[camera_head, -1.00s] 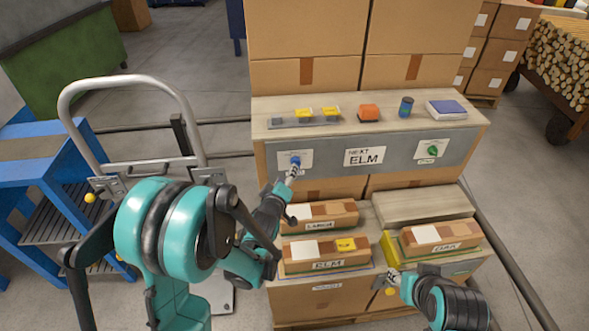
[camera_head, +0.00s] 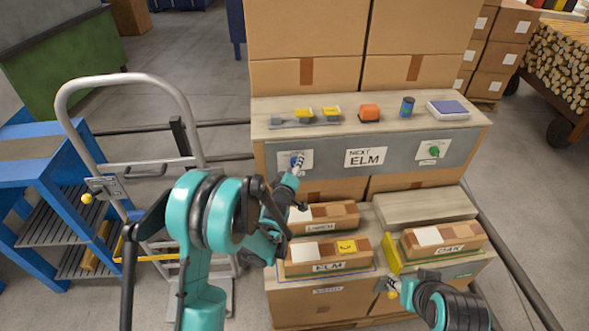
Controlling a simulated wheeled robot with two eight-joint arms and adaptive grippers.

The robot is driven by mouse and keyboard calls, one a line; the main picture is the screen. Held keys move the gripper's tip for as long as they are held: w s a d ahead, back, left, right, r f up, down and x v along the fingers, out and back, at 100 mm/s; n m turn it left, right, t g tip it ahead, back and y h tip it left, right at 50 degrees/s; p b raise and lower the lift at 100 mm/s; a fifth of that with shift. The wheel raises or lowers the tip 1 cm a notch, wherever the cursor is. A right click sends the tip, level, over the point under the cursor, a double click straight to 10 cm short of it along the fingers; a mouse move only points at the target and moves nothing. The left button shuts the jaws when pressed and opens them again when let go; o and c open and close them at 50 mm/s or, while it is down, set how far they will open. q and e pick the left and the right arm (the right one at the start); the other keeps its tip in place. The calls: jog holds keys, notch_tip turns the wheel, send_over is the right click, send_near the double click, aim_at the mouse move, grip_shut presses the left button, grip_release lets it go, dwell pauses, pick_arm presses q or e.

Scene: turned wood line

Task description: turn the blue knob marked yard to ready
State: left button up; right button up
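The blue knob (camera_head: 294,159) sits on a white plate (camera_head: 282,160) at the left of the grey panel. The plate's lettering is too small to read. My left gripper (camera_head: 298,163) is at the knob, its fingertips over or against the knob's right side; whether they grip it I cannot tell. The fingers partly hide the knob. My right gripper (camera_head: 391,287) is low at the right, in front of the lower boxes and away from the panel. Its fingers are too small to judge.
A green knob (camera_head: 434,152) is at the panel's right, beyond a "NEXT ELM" sign (camera_head: 365,157). Labelled boxes (camera_head: 328,262) stand below. A hand truck (camera_head: 150,84) is at the left.

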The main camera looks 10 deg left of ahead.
pick_arm(q)
jog(key=c, duration=1.2)
jog(key=shift+o, duration=0.2)
jog(key=shift+r, duration=0.1)
jog(key=shift+d+r+m+g+y+p, duration=0.15)
jog(key=shift+m+g+y+p, duration=0.35)
jog(key=shift+m, duration=1)
jog(key=shift+d+f+m+g+y+p, duration=0.15)
jog(key=shift+m+g+y, duration=0.45)
jog(key=shift+m+y, duration=0.65)
jog(key=shift+r+m, duration=0.1)
jog(key=shift+m, duration=0.25)
jog(key=o, duration=1.2)
jog(key=shift+c, duration=0.2)
